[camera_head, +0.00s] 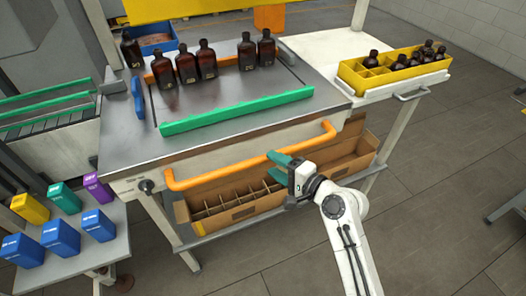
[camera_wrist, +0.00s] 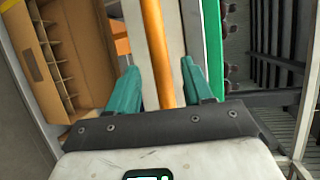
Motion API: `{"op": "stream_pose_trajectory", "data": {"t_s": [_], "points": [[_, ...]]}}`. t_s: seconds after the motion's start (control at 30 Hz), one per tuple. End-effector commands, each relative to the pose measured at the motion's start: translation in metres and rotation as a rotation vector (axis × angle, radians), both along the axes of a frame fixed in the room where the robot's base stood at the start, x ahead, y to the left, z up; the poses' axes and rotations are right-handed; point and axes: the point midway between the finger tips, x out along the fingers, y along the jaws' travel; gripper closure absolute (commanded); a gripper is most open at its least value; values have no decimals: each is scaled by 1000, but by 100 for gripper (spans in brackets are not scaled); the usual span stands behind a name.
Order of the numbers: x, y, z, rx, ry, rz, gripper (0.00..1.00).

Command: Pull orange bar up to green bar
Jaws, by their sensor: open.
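An orange handle bar (camera_head: 250,160) runs along the front of the metal table. My gripper (camera_head: 279,160) is at its right part with teal fingers open. In the wrist view my gripper (camera_wrist: 160,70) has the orange handle bar (camera_wrist: 155,45) passing between its fingers, with gaps on both sides. A green bar (camera_head: 237,110) lies across the front of the tabletop, and it shows in the wrist view (camera_wrist: 212,45) to the right. Another orange bar (camera_head: 229,61) lies at the back, partly hidden by several amber bottles (camera_head: 206,60).
A cardboard box with dividers (camera_head: 235,213) sits on the shelf below. A yellow crate (camera_head: 375,84) with bottles stands on the white side table (camera_head: 320,50). Colored boxes (camera_head: 60,238) stand on a side table at lower left.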

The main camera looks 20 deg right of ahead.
Motion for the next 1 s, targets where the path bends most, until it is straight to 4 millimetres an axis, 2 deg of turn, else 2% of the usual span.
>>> {"op": "stream_pose_trajectory", "data": {"t_s": [0.2,0.4,0.8,1.0], "points": [[37,16,-6,-3,1,3,49],[57,25,-11,-3,1,2,49],[63,27,-13,-3,1,1,49],[63,27,-13,-3,1,1,68]]}}
